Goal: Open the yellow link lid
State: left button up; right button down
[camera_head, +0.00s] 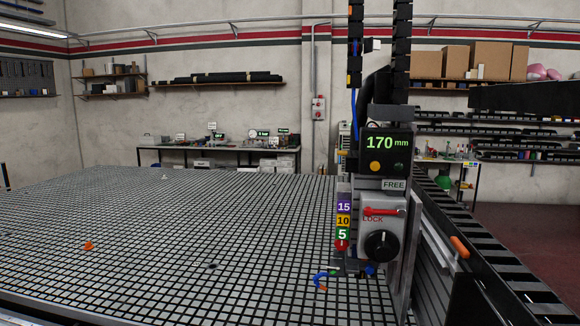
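Two black segmented cable chains hang upright above the machine head, a left one (355,30) and a right one (401,45). A blue hose (354,103) runs down beside the chain. Neither of my grippers is in view.
The machine head carries a display reading 170 mm (386,142), a red LOCK lever (383,211) and a black knob (381,246). The slotted grid table (200,240) is mostly clear, with a small orange piece (88,245). A black rail (480,250) runs along the right.

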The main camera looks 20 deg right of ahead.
aim_at(353, 80)
jog(key=z, duration=1.2)
